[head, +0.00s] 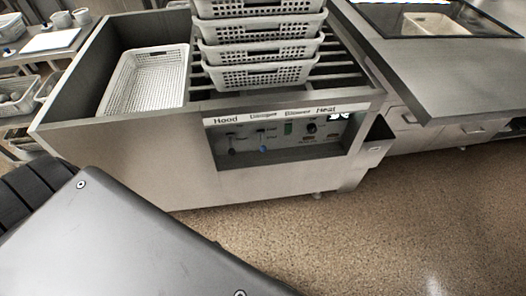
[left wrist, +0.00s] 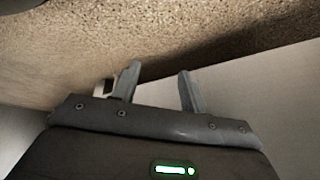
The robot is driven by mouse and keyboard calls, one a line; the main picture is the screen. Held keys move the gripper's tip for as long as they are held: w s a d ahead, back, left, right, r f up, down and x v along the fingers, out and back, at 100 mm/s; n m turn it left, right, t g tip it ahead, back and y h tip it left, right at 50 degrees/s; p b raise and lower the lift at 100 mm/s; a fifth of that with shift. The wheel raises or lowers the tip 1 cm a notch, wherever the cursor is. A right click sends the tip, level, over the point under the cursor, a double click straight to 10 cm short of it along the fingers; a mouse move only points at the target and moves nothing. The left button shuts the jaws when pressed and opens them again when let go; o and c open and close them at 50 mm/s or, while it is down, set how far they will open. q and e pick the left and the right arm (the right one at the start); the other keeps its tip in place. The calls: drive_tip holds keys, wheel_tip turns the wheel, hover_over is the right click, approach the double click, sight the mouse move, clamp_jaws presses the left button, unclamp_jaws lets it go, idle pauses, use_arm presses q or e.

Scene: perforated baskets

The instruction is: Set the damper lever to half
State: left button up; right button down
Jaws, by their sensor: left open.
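The control panel (head: 283,140) is set in the front of the grey metal unit, under a label strip reading "Hood" at left and "Heat" at right. Small controls sit on it, including a blue-tipped one (head: 264,149) and a dark one at the left (head: 232,150). They are too small to tell which is the damper lever or how it is set. My left gripper (left wrist: 158,67) shows only in the left wrist view, its two fingers apart and nothing between them. The floor and a pale surface lie beyond it. My right gripper is in neither view.
Stacked perforated baskets (head: 262,52) stand on the slatted top of the unit. Another white basket (head: 147,82) sits in the left well. A grey counter (head: 445,70) adjoins at right. The speckled floor (head: 400,220) in front is clear.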

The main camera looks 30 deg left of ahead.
use_arm(q)
drive_tip(key=w+a+r+t+b, duration=0.1)
drive_tip(key=w+r+t+b, duration=0.2)
drive_tip(key=w, duration=0.5)
drive_tip(key=w+a+r+t, duration=0.1)
drive_tip(key=w+r+t, duration=0.2)
drive_tip(key=w+r, duration=0.4)
drive_tip(key=t+h+b, duration=0.3)
drive_tip(key=t, duration=0.3)
approach(262, 151)
drive_tip(key=w, duration=0.7)
drive_tip(key=w+d, duration=0.1)
drive_tip(key=w, duration=0.2)
drive_tip(key=shift+w+f, duration=0.15)
drive_tip(key=shift+w+d+b, duration=0.1)
drive_tip(key=shift+w+b, duration=0.2)
drive_tip(key=shift+w, duration=0.25)
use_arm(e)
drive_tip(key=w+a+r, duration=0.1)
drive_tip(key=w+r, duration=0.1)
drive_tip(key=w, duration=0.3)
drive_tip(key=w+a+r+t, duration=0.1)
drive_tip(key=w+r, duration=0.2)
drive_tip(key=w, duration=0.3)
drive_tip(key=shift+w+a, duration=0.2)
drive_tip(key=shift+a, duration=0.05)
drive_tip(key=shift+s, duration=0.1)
